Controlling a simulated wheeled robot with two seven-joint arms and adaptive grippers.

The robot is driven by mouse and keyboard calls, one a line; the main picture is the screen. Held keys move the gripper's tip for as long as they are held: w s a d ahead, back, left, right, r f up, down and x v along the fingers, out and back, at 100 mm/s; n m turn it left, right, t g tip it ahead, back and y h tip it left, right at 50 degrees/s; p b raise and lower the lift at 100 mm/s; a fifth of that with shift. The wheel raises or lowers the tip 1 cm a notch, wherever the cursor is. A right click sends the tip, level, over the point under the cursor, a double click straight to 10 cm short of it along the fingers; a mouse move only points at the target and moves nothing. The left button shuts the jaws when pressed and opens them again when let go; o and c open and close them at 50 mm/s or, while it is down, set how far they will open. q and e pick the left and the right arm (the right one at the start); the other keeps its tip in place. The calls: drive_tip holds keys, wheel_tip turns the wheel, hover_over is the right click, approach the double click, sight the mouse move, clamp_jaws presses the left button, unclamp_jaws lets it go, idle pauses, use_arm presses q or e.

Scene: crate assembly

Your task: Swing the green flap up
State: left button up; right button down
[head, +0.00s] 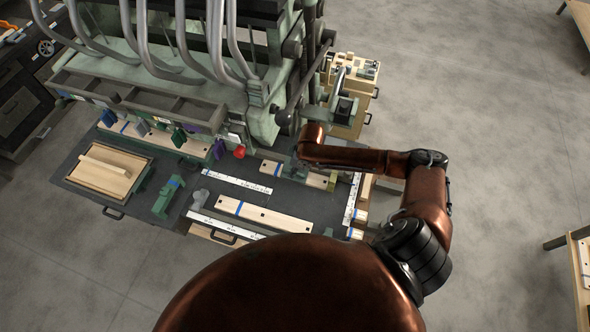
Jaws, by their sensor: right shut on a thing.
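My right gripper (297,168) reaches in from the right, low beside the machine's right side, over the bench. It is shut on a small greenish part, which is too small and dark to make out; I cannot tell whether this is the green flap. A small green piece (332,183) shows on the end of a wooden strip (310,178) just right of the gripper. Another green piece (178,137) hangs under the machine's front tray, and a green bracket (165,198) stands on the bench at the left. My left gripper is not in view.
The green machine (265,122) with grey hoses stands close behind the gripper. A wooden lid (105,170) is at the left. Open floor lies to the right.

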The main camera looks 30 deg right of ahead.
drive_tip(key=shift+w+d+r+g+y+p, duration=0.15)
drive_tip(key=shift+r+p, duration=0.4)
drive_tip(key=shift+w+d+r+g+y+p, duration=0.15)
drive_tip(key=shift+r+p, duration=0.4)
drive_tip(key=shift+w+d+r+p, duration=0.3)
drive_tip(key=shift+r+p, duration=0.15)
drive_tip(key=shift+r, duration=0.1)
drive_tip(key=shift+w+d+r+y, duration=0.15)
drive_tip(key=shift+r+y, duration=0.2)
drive_tip(key=shift+y, duration=0.05)
drive_tip(key=shift+w+d+r+g+y+p, duration=0.35)
drive_tip(key=shift+w+d+r+p, duration=0.2)
drive_tip(key=shift+r, duration=0.25)
drive_tip(key=shift+d, duration=0.1)
